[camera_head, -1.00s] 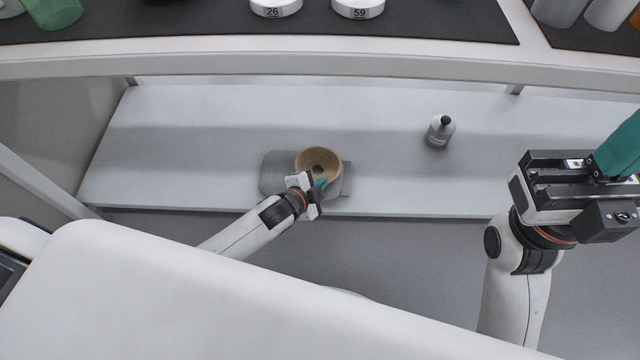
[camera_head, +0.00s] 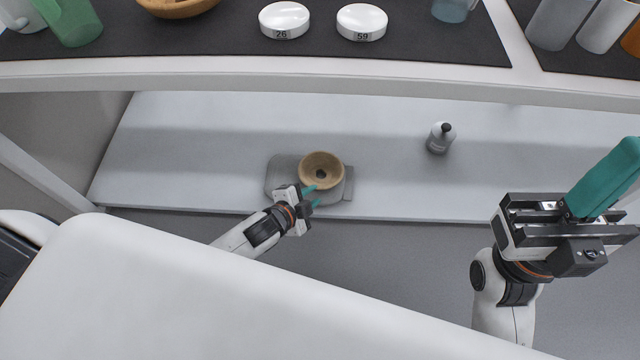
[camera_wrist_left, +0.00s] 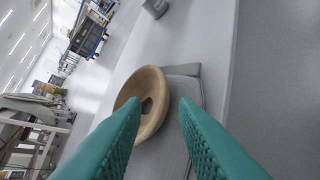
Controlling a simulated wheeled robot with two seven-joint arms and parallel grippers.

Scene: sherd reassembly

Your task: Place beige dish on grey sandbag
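The beige dish (camera_head: 321,165) is a round bowl with a dark spot at its centre. It rests on the grey sandbag (camera_head: 284,172) on the lower shelf. In the left wrist view the dish (camera_wrist_left: 154,84) looks tilted, beside the grey sandbag (camera_wrist_left: 184,90). My left gripper (camera_head: 313,195) is at the near side of the dish, its teal fingers apart. My right gripper (camera_head: 604,180) is at the right, away from the dish; only one teal finger shows clearly.
A grey bottle (camera_head: 440,138) with a black cap stands right on the lower shelf (camera_head: 220,125). The upper shelf above holds white discs marked 26 (camera_head: 284,20) and 59 (camera_head: 361,22), a green cup (camera_head: 70,20) and a wooden bowl (camera_head: 178,5). The shelf between sandbag and bottle is clear.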

